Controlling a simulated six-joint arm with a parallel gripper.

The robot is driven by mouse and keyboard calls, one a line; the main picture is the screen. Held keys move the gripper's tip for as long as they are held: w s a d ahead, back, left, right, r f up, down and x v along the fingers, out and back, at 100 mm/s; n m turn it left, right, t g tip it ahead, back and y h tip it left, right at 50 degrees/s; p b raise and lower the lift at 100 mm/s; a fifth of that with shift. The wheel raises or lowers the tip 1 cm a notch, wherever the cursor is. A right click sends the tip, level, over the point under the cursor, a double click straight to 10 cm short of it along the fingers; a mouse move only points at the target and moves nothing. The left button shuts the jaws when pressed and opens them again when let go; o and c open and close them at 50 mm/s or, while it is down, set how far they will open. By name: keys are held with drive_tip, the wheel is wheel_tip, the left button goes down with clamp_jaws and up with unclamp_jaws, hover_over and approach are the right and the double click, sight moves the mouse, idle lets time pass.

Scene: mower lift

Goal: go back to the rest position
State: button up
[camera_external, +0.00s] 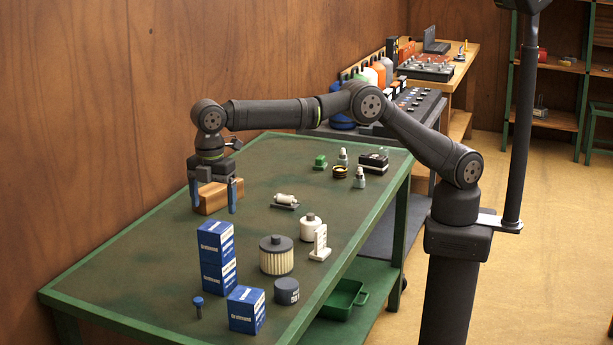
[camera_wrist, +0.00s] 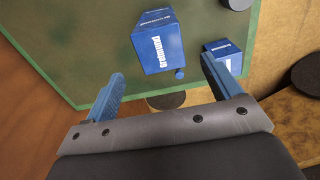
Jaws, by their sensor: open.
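My gripper (camera_external: 213,203) hangs at the far left part of the green-edged table (camera_external: 140,262), with its two blue fingers pointing down. The fingers are apart, with nothing seen held between them. A brown wooden block (camera_external: 212,197) shows behind and between the fingers; I cannot tell whether they touch it. In the wrist view the open fingers (camera_wrist: 163,70) show, with a blue labelled box (camera_wrist: 158,45) beyond them and another blue box (camera_wrist: 224,52) at the right. My arm stretches from its base at the right, across the table.
Stacked blue boxes (camera_external: 217,247), another blue box (camera_external: 246,310), a blue-topped bolt-like piece (camera_external: 198,306), a pleated filter (camera_external: 276,256) and a dark canister (camera_external: 287,291) stand toward the front. Small bottles (camera_external: 359,178) and a dark box (camera_external: 373,163) stand at the back. The table's left front is bare.

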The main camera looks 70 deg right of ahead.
sight(215, 226)
wheel_tip(215, 226, down, 12)
drive_tip(key=shift+f, duration=0.2)
wheel_tip(215, 226, up, 2)
drive_tip(key=shift+r, duration=0.85)
drive_tip(key=shift+f, duration=0.1)
